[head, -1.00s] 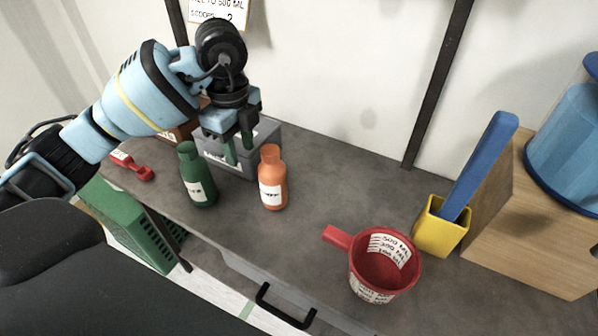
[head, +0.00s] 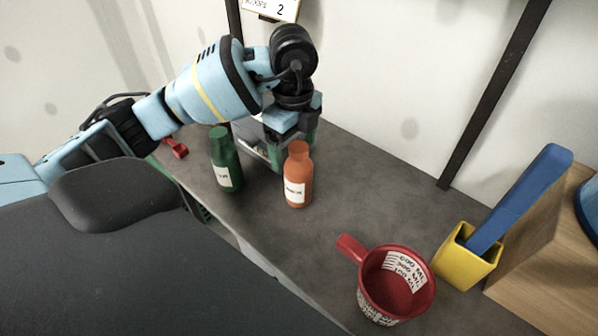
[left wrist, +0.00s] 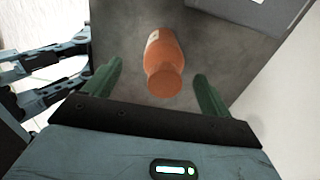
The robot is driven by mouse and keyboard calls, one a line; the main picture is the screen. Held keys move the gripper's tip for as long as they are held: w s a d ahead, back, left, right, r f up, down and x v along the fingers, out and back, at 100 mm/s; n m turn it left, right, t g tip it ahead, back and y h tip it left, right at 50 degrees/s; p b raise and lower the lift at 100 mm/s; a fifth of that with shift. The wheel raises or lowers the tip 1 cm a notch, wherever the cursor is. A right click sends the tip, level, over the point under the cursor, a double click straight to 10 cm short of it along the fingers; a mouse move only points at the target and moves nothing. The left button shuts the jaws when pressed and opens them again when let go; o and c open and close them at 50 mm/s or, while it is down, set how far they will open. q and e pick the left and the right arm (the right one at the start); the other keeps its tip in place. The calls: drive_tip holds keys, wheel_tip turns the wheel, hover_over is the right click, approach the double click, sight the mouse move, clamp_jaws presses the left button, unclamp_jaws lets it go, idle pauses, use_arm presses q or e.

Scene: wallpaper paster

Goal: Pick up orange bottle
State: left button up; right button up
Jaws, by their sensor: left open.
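The orange bottle (head: 298,176) stands upright on the grey counter, with a white label on its front. In the left wrist view the orange bottle (left wrist: 164,62) appears between and ahead of the two green fingertips, touching neither. My left gripper (head: 288,150) is just behind the bottle's top in the head view, pointing down; the bottle partly hides its fingers. In the left wrist view my left gripper (left wrist: 158,88) is open and empty. My right gripper is not in view.
A green bottle (head: 225,160) stands close to the left of the orange one. A grey bin (head: 252,148) is behind them. A red measuring cup (head: 395,284) and a yellow holder (head: 466,262) with a blue stick (head: 520,200) are to the right. The counter between is clear.

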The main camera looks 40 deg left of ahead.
sight(298, 162)
use_arm(q)
drive_tip(key=f, duration=0.5)
drive_tip(key=shift+w+d, duration=0.3)
drive_tip(key=c, duration=1.7)
drive_tip(key=shift+r, duration=0.1)
